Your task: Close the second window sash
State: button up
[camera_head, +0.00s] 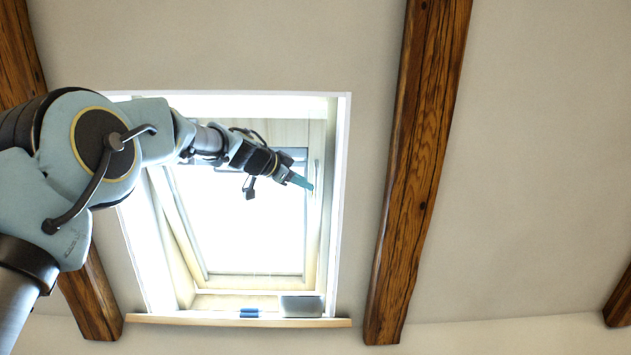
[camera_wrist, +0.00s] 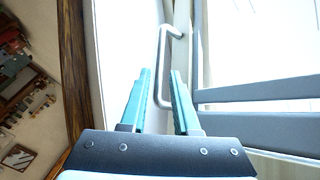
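The window sash (camera_head: 255,282) is a pale frame around bright glass, set in a white skylight recess in the sloped ceiling. I cannot tell how far it stands open. A grey metal handle (camera_wrist: 162,62) shows in the wrist view, a bar with bent ends. My gripper (camera_head: 309,186) is at the right side of the window. In the wrist view, my gripper (camera_wrist: 160,75) has its two teal fingers apart, with the lower end of the handle showing in the gap between them. Contact with the handle cannot be told. My arm hides the upper left of the window.
Wooden beams run down the ceiling left and right (camera_head: 418,170) of the window. A wooden ledge (camera_head: 180,320) lies below it, with a small blue item (camera_head: 249,313) and a grey box (camera_head: 301,306) at the bottom. Grey rails (camera_wrist: 260,95) lie right of the fingers.

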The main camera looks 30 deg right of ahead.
jog(key=p+x, duration=0.1)
jog(key=x, duration=0.1)
jog(key=p+x, duration=0.2)
jog(key=x, duration=0.1)
jog(key=shift+d+r, duration=0.1)
jog(key=shift+r, duration=0.1)
jog(key=shift+w+d+f+p, duration=0.2)
jog(key=shift+w+d+p, duration=0.15)
jog(key=shift+d, duration=0.1)
jog(key=shift+s, duration=0.1)
jog(key=shift+c, duration=0.2)
grip_shut()
dwell(0.6)
